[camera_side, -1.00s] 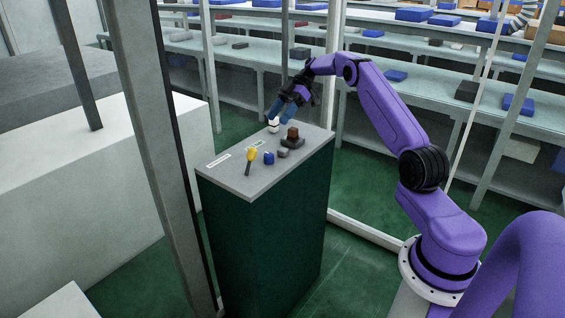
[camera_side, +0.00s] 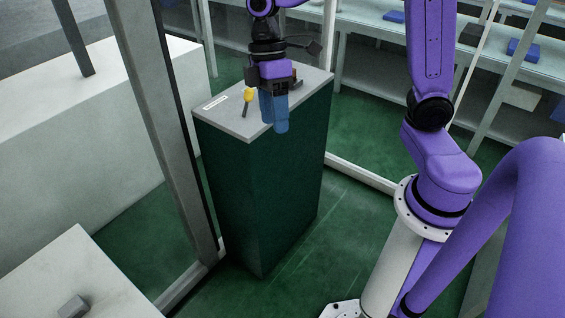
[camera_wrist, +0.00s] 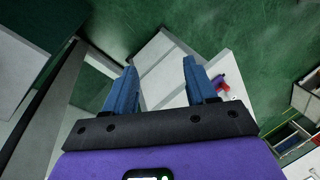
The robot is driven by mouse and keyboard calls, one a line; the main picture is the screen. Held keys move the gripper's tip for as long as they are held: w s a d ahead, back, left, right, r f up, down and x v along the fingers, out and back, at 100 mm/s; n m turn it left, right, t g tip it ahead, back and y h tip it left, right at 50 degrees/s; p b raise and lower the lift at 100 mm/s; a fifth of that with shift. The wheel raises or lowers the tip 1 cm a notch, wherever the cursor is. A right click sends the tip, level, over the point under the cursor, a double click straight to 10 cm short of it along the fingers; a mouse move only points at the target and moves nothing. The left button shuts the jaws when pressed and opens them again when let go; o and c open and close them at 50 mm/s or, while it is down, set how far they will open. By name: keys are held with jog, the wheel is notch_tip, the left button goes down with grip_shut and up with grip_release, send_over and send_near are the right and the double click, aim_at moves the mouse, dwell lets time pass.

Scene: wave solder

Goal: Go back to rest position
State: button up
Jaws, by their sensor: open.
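My gripper (camera_side: 273,112) hangs in front of the near edge of the cabinet top in the side view, with its blue fingers pointing down. In the wrist view, the two blue fingers of my gripper (camera_wrist: 160,82) stand wide apart with nothing held between them. My gripper is open. My upper arm is folded up and partly leaves the top of the side view.
The green cabinet (camera_side: 270,200) has a grey top with a yellow-handled tool (camera_side: 248,98) and a white label strip (camera_side: 215,103). My gripper hides other small items there. A grey post (camera_side: 160,130) stands left. Shelves (camera_side: 375,65) stand behind. Green floor is clear in front.

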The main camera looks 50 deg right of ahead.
jog(key=s+d+f+t, duration=0.1)
jog(key=s+d, duration=0.1)
jog(key=s, duration=0.6)
jog(key=s+d+f+t+h, duration=0.1)
jog(key=s+d+f, duration=0.1)
jog(key=s, duration=0.6)
jog(key=shift+s+f+t+h, duration=0.15)
jog(key=shift+s+t+h, duration=0.15)
jog(key=shift+s+t, duration=0.1)
